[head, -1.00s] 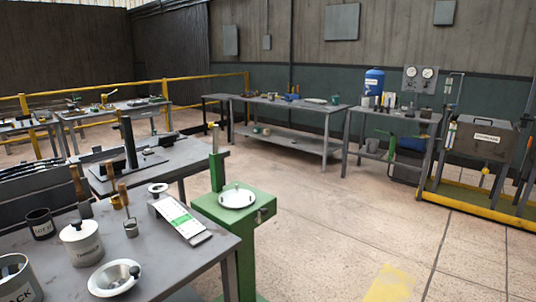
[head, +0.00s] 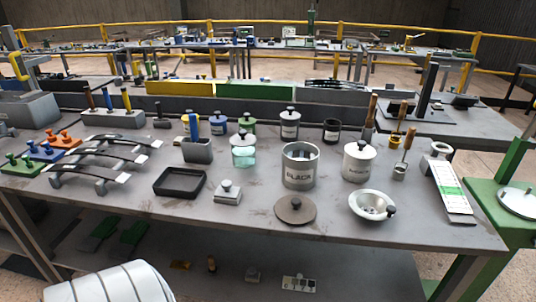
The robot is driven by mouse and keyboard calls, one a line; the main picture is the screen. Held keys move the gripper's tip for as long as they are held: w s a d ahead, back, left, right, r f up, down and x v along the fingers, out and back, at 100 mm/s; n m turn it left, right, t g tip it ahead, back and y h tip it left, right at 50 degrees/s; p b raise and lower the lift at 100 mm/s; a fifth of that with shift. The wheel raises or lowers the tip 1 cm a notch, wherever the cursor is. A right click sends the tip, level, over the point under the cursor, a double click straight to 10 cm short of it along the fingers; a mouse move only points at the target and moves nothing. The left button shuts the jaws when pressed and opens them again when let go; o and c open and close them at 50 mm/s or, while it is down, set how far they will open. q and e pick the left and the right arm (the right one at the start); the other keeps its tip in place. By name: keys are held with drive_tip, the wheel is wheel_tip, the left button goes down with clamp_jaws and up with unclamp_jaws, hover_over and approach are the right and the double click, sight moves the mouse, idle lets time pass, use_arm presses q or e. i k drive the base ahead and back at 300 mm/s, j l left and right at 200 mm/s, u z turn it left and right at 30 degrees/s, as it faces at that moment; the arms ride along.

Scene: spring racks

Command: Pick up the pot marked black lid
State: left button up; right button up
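On the grey workbench (head: 130,205), an open grey metal pot (head: 299,179) stands upright with a dark label, blurred but appearing to read "BLACK". Several small dark items show inside its rim. A brown round lid with a knob (head: 295,210) lies flat on the bench just in front of it. A white lidded pot with a dark knob (head: 359,167) stands to its right; its label is too blurred to read. Smaller lidded pots stand behind: a white one (head: 289,127), a green one (head: 248,127) and a blue one (head: 218,124). Neither gripper is in view.
A white dish with a black knob (head: 371,206) sits front right of the pot. A black tray (head: 180,182), a glass jar (head: 244,153) and a small block with a knob (head: 228,193) are to the left. A tilted chart board (head: 449,190) is near the right edge.

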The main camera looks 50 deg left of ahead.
sight(294, 209)
drive_tip(key=u, duration=1.3)
